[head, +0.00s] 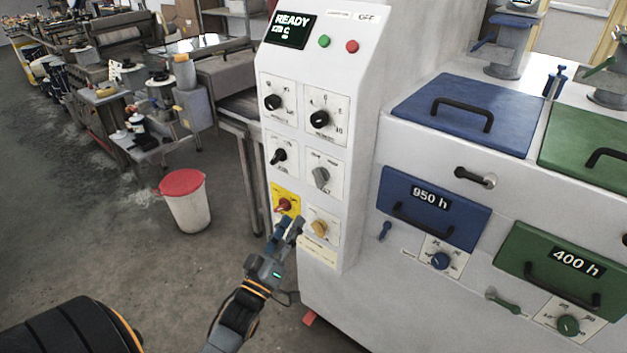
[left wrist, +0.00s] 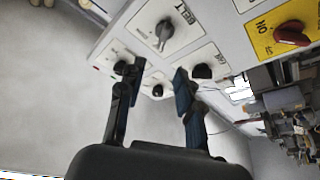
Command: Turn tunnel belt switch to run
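The tunnel belt switch is a grey knob (head: 321,177) on a white plate in the middle right of the control panel. In the left wrist view the grey knob (left wrist: 164,32) sits beside the word BELT, beyond my fingertips; its small position markings are too blurred to read. My left gripper (head: 287,227) is in front of the lower panel, below the belt switch and close to the red switch. In the left wrist view the left gripper (left wrist: 155,74) is open, its two fingers apart with nothing between them. My right gripper is not in view.
A red switch (head: 285,205) on a yellow plate and a tan knob (head: 319,228) are below the belt switch. Black knobs (head: 320,119) are above. The display (head: 289,30) reads READY. A white bucket with a red lid (head: 187,200) stands on the floor left.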

